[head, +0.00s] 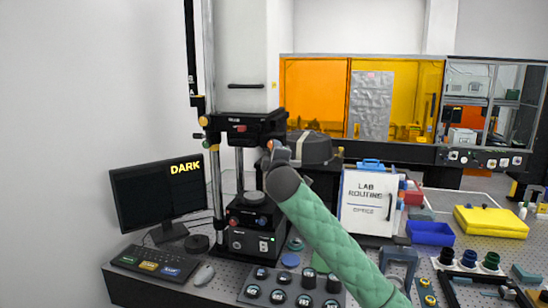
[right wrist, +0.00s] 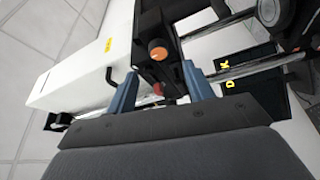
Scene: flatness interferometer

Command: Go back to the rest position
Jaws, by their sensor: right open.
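My right arm, in a green sleeve, rises from the lower right of the head view. Its gripper (head: 271,147) is up beside the black head of the interferometer (head: 240,128), partly hidden by my dark wrist. In the right wrist view, the right gripper (right wrist: 160,84) has its two blue-grey fingers spread apart. An orange-capped knob (right wrist: 158,52) and a red knob (right wrist: 158,88) of the instrument show in line with the gap between the fingers. I see nothing held; whether a finger touches the instrument I cannot tell. My left gripper is not in view.
A "LAB ROUTINE" board (head: 367,203), blue bin (head: 430,233) and yellow case (head: 490,222) stand at the right. A tray of round parts (head: 290,290) lies in front.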

